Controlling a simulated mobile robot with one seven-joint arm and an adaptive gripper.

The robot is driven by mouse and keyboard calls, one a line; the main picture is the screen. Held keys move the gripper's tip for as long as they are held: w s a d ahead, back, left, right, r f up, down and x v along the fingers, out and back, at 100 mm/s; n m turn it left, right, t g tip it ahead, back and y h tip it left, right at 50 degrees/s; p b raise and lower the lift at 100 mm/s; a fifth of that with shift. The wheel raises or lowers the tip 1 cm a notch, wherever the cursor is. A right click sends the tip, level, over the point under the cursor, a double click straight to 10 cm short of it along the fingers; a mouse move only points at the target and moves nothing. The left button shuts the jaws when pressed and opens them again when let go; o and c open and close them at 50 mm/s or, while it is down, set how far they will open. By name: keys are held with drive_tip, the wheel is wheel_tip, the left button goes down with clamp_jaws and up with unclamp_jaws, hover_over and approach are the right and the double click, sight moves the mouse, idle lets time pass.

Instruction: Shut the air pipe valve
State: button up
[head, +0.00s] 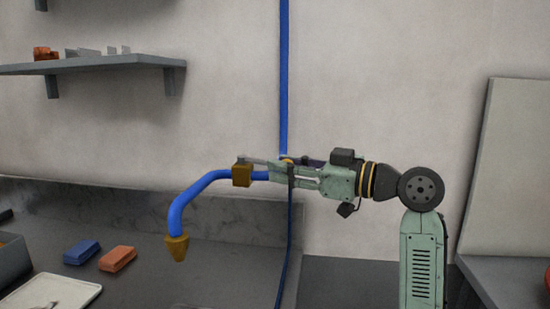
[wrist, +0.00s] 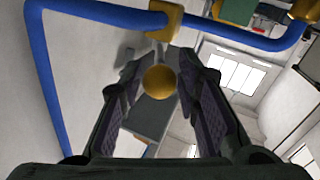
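The blue air pipe (head: 196,187) arches left from the wall and ends in a brass nozzle (head: 177,247). A brass valve block (head: 242,175) sits on it, also seen in the wrist view (wrist: 166,20). A grey lever (head: 247,158) lies along the top of the pipe, toward a yellow ball knob (head: 287,161). My gripper (head: 272,172) is beside the valve, pointing left. In the wrist view, its fingers (wrist: 163,65) are apart with the yellow knob (wrist: 159,82) between them. Gaps show on both sides of the knob. Part of the lever is hidden.
A blue block (head: 82,252) and an orange block (head: 117,259) lie on the grey counter (head: 215,270), near a white tray (head: 50,292). A wall shelf (head: 110,65) is at upper left. A pale panel (head: 508,170) stands at right.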

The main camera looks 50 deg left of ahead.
sight(264, 163)
drive_tip(key=shift+x, duration=1.4)
drive_tip(key=shift+c, duration=0.4)
clamp_jaws()
